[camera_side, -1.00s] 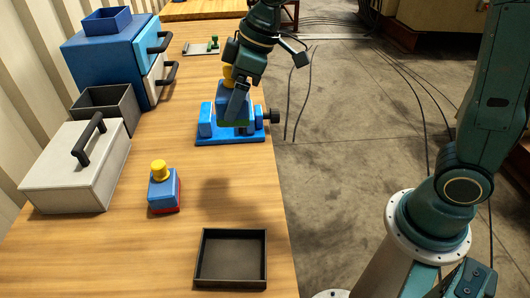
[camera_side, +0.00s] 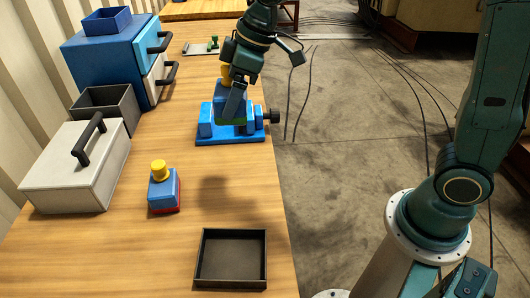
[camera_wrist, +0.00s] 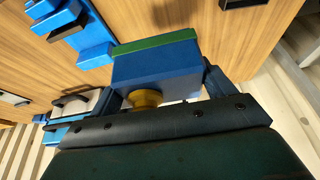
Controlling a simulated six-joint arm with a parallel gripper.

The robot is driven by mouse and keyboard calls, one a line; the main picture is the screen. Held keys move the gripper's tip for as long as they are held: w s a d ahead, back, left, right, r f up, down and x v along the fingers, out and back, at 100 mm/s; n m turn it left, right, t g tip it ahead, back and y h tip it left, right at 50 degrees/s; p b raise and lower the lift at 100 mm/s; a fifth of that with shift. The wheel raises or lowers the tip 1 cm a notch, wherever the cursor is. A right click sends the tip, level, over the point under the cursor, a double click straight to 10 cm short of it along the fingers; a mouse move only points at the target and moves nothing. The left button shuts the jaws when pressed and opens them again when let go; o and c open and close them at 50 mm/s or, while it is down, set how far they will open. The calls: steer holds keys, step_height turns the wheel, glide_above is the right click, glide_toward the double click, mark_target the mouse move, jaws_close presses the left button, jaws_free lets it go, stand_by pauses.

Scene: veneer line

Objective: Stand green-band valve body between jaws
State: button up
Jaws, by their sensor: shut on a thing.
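The green-band valve body (camera_side: 233,121) is a blue block with a green band at its bottom and a yellow knob on top. My gripper (camera_side: 236,104) is shut on it and holds it upright or nearly so. In the side view it overlaps the blue vise (camera_side: 228,138), and its shadow on the bench suggests it is held above the bench. In the wrist view the valve body (camera_wrist: 155,74) sits between my fingers, with the vise (camera_wrist: 92,50) beyond to the upper left, apart from it. My finger hides part of the valve body and the jaw gap in the side view.
A red-band valve body (camera_side: 163,190) stands on the bench. An empty dark tray (camera_side: 231,285) lies near the front. A white lidded box (camera_side: 72,178), a grey bin (camera_side: 120,103) and a blue drawer cabinet (camera_side: 105,55) line the left.

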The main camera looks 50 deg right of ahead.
steer(key=w+d+f, duration=0.3)
steer(key=w+d, duration=0.3)
steer(key=w, duration=0.2)
steer(key=w+d+f, duration=0.3)
steer(key=w+d, duration=0.3)
steer(key=w, duration=0.2)
steer(key=shift+w+f+n, duration=0.3)
steer(key=shift+w+f, duration=0.05)
steer(key=shift+f, duration=0.05)
steer(key=shift+f, duration=0.25)
steer(key=shift+f, duration=5)
steer(key=o, duration=1.2)
steer(key=shift+o, duration=0.2)
steer(key=shift+s+f, duration=0.1)
